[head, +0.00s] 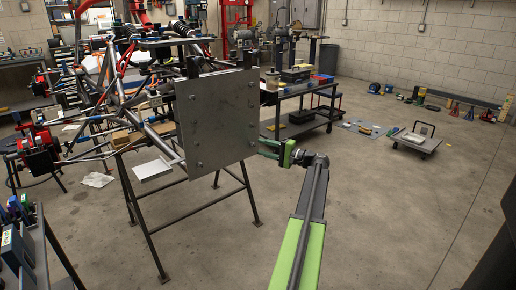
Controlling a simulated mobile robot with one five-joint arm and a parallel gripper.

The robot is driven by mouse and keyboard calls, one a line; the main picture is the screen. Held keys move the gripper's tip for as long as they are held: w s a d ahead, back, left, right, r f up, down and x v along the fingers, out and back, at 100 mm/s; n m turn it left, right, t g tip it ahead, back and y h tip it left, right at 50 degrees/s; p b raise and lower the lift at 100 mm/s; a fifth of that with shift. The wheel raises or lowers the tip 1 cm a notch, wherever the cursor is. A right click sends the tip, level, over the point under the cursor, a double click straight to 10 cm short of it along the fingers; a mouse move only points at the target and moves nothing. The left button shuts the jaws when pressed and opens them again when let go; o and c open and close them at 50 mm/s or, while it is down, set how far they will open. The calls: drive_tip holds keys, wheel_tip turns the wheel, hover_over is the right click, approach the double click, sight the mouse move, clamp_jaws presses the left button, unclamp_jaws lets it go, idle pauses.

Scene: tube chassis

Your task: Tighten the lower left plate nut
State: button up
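The square grey metal plate (222,125) stands upright on the front of the tube chassis (125,95). Small nuts show near its corners. The lower left plate nut (199,163) is a small dark spot near the plate's lower left corner. My gripper (262,147) is just right of the plate's right edge in the picture, well to the right of that nut. Its green fingers point left and look parted, with nothing seen between them. I cannot tell its depth gap to the plate.
A black stand (150,235) carries the chassis, its legs spread on the floor. A dark workbench (305,105) with tools stands behind my gripper. A low cart (415,142) is at the right. A tool cart (25,245) is at the lower left. The concrete floor between is mostly clear.

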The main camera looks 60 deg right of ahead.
drive_tip(key=s+d, duration=0.1)
drive_tip(key=s, duration=1.3)
drive_tip(key=shift+s+f, duration=0.2)
drive_tip(key=shift+s, duration=0.2)
